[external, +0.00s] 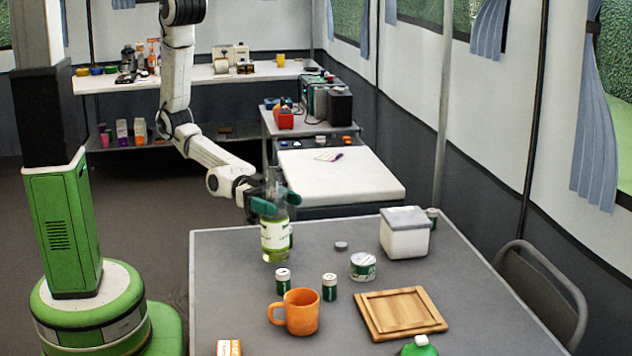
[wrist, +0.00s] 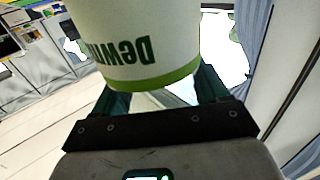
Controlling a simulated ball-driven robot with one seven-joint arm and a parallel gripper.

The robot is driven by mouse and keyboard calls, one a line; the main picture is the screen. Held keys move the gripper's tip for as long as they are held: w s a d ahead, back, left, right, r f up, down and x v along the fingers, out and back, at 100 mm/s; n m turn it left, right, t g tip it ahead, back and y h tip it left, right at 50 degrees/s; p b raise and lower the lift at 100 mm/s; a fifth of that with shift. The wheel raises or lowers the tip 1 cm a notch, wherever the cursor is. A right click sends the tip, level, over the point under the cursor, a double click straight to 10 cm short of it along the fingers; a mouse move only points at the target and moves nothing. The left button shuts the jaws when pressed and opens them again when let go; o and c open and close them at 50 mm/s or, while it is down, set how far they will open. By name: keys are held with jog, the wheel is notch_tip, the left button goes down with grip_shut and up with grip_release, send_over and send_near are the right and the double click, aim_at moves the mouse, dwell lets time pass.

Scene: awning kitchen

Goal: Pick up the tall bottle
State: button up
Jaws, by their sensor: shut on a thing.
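The tall bottle (external: 275,238) is clear with a white label and pale yellow-green liquid. It stands upright near the far left part of the grey table (external: 225,290) in the external view. My gripper (external: 269,206) is shut around its upper part, with dark green fingers on both sides. Whether its base touches the table or hangs just above it I cannot tell. In the wrist view the bottle's white label (wrist: 140,35), with upside-down green lettering and a green band, fills the top centre between my fingers.
Near the bottle are two small green-and-white jars (external: 283,281), an orange mug (external: 295,312), a round tin (external: 363,266), a white lidded box (external: 404,238) and a wooden tray (external: 401,308). A green bottle (external: 419,347) is at the front edge. A white-topped counter (external: 340,178) lies behind.

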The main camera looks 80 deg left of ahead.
jog(key=s+a+r+b, duration=0.2)
jog(key=s+a+r, duration=0.5)
jog(key=s+r, duration=0.3)
jog(key=shift+s+a+r, duration=0.15)
jog(key=shift+s+a, duration=0.2)
jog(key=shift+s, duration=0.45)
dwell(0.5)
jog(key=shift+r, duration=0.15)
